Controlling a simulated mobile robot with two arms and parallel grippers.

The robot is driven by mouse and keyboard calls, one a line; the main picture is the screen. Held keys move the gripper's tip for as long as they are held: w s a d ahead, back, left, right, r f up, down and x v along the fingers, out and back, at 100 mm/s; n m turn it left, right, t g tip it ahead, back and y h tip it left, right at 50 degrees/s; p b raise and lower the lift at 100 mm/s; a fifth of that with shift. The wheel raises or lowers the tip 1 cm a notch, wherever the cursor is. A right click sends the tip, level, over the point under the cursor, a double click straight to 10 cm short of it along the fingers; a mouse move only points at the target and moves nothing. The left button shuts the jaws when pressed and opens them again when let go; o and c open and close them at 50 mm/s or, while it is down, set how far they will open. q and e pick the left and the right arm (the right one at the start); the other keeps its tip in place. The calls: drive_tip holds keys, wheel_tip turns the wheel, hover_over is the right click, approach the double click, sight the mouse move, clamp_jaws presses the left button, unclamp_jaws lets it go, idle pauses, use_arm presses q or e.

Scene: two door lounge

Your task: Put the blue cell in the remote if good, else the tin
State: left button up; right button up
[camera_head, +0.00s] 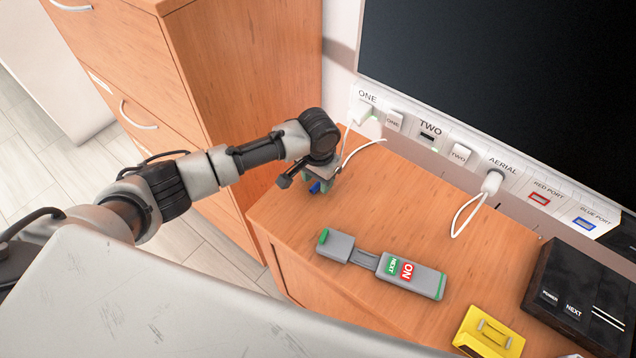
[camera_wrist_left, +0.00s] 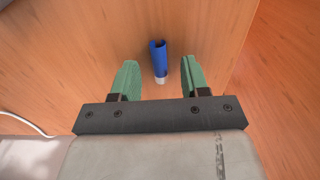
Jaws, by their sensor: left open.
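The blue cell (camera_wrist_left: 158,58), with a pale end, lies on the wooden cabinet top in the left wrist view. It also shows partly in the head view (camera_head: 316,187), under my left gripper (camera_head: 318,184). In the left wrist view my left gripper (camera_wrist_left: 159,68) is open, with a green finger on each side of the cell and gaps between. A grey device with green ends and NEXT and ON buttons (camera_head: 425,277), seemingly the remote, lies on the cabinet; a narrower recessed part shows in its middle. A yellow box with a handle (camera_head: 490,335), possibly the tin, is at the front right. My right gripper is not in view.
A black box marked POWER and NEXT (camera_head: 575,300) stands at the right. A wall strip with sockets (camera_head: 430,135), plugs and white cables runs behind, below a dark screen (camera_head: 510,80). A tall wooden drawer cabinet (camera_head: 240,80) stands at the left. Wood between gripper and device is clear.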

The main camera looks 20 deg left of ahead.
use_arm(q)
drive_tip(key=shift+f, duration=0.45)
drive_tip(key=shift+c, duration=0.2)
clamp_jaws()
drive_tip(key=shift+r, duration=0.1)
